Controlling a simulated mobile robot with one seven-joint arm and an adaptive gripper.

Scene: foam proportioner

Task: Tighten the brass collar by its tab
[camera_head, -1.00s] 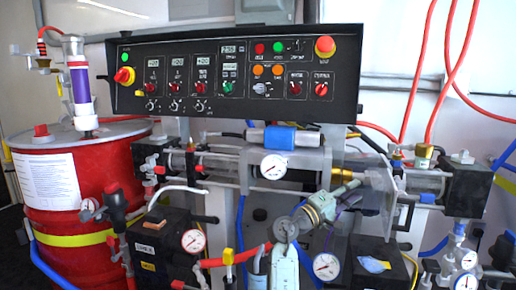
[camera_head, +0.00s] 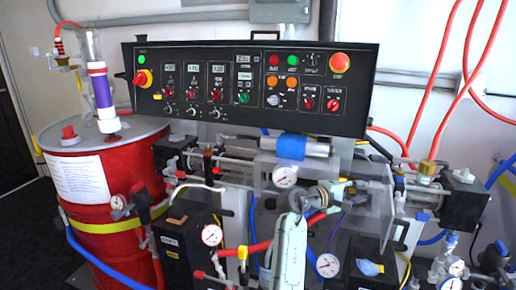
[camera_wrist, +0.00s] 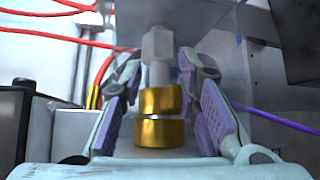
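The brass collar (camera_wrist: 160,133) shows in the wrist view as two stacked gold rings with a narrow gap, below a grey rod and hex piece. I cannot make out its tab clearly. My gripper (camera_wrist: 165,95) is open, with a purple-padded finger on each side of the brass; there appears to be space between the pads and the rings. In the head view my gripper (camera_head: 338,190) is at the middle of the machine, below and right of the round gauge. The collar is hidden there behind my gripper.
A black control panel (camera_head: 250,85) spans the space above. A red drum (camera_head: 130,185) stands at the left. Gauges (camera_head: 327,265), hoses and pipework crowd around my arm. Another brass fitting (camera_head: 427,168) is farther right. A purple cable (camera_wrist: 280,120) runs beside the right finger.

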